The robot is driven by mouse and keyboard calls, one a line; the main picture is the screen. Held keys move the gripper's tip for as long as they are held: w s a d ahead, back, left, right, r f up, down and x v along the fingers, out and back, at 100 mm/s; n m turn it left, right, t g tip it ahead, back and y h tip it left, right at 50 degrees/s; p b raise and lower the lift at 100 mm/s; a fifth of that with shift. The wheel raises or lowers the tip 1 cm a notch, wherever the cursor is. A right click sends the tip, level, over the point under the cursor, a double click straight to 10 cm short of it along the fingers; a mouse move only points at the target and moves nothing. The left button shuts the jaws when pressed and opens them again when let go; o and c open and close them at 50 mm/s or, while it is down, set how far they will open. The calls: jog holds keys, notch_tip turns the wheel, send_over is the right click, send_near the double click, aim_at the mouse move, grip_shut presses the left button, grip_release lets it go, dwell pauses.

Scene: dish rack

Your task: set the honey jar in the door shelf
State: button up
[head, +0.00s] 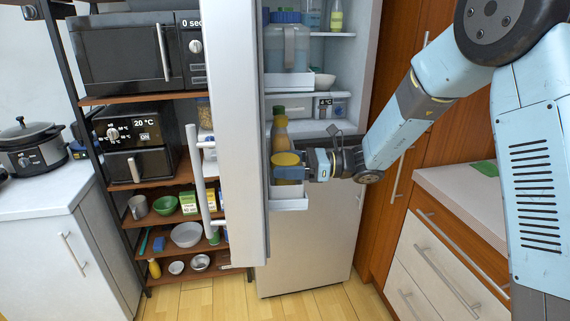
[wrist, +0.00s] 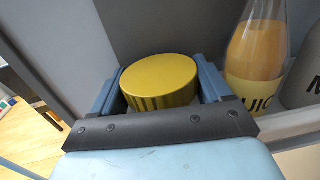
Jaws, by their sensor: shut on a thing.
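The honey jar shows its round yellow-gold lid (head: 287,159) in the head view, and the lid also fills the middle of the wrist view (wrist: 160,80). My gripper (head: 288,172) is shut on the jar, with a blue finger on each side of it in the wrist view (wrist: 160,92). The jar is upright, at the white door shelf (head: 288,204) of the open fridge door. Most of the jar's body is hidden by my fingers. I cannot tell whether its base touches the shelf floor.
The open fridge door (head: 235,130) is close on the left.

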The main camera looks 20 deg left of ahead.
jog(key=shift+f, duration=0.2)
dwell(0.3)
jog(key=o, duration=1.4)
jog(key=v, duration=1.3)
jog(key=shift+d, duration=0.4)
jog(key=shift+w+f, duration=0.1)
jog(key=shift+c, duration=0.2)
grip_shut()
